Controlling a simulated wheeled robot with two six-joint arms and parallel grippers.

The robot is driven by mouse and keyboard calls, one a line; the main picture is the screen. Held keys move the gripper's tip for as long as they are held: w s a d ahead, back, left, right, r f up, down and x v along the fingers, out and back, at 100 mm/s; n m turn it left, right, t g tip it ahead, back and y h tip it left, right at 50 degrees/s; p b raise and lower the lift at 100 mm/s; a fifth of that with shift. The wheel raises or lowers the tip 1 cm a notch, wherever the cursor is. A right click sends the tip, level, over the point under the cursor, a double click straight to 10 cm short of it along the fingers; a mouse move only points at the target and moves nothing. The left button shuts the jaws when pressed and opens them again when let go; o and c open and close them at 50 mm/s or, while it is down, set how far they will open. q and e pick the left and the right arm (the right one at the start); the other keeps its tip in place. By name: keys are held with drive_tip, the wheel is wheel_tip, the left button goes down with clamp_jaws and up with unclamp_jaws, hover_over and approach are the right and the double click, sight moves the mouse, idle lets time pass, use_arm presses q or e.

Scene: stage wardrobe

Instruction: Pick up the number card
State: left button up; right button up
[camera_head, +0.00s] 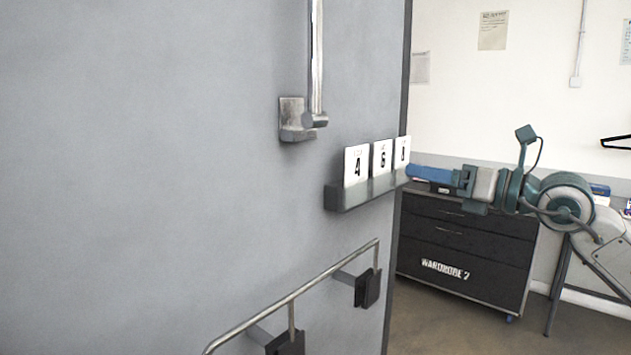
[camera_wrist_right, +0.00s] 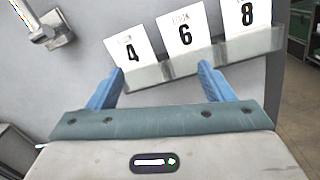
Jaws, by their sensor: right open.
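Three white number cards stand in a row in a narrow grey holder (camera_head: 350,197) on the grey panel. They are card 4 (camera_head: 351,176), card 6 (camera_head: 378,166) and card 8 (camera_head: 398,160). The right wrist view also shows card 4 (camera_wrist_right: 124,58), card 6 (camera_wrist_right: 178,50) and card 8 (camera_wrist_right: 238,35). My right gripper (camera_head: 408,171) reaches in from the right near the holder's right end. In the right wrist view its two blue fingers (camera_wrist_right: 160,78) are apart and empty, pointing towards card 4 and card 6. My left gripper is not in view.
A metal bracket with a vertical rod (camera_head: 296,119) is on the panel above left. A metal rail (camera_head: 310,286) with dark clips is below. A black drawer cabinet (camera_head: 460,245) stands behind, right of the panel edge.

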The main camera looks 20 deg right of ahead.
sight(358, 154)
drive_tip(key=s+a+r+n, duration=0.2)
drive_tip(key=s+a, duration=0.1)
drive_tip(key=a, duration=0.1)
use_arm(q)
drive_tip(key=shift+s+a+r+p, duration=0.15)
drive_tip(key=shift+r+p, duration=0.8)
drive_tip(key=shift+p, duration=0.1)
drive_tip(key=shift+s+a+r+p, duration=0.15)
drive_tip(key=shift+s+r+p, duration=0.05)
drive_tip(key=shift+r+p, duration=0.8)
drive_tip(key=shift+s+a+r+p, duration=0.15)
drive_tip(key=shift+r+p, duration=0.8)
drive_tip(key=shift+p, duration=0.1)
use_arm(e)
drive_tip(key=shift+n+h, duration=0.3)
drive_tip(key=shift+h, duration=0.2)
drive_tip(key=shift+r+x, duration=0.15)
drive_tip(key=shift+x, duration=1.15)
drive_tip(key=shift+r+x, duration=0.1)
drive_tip(key=shift+x, duration=1.25)
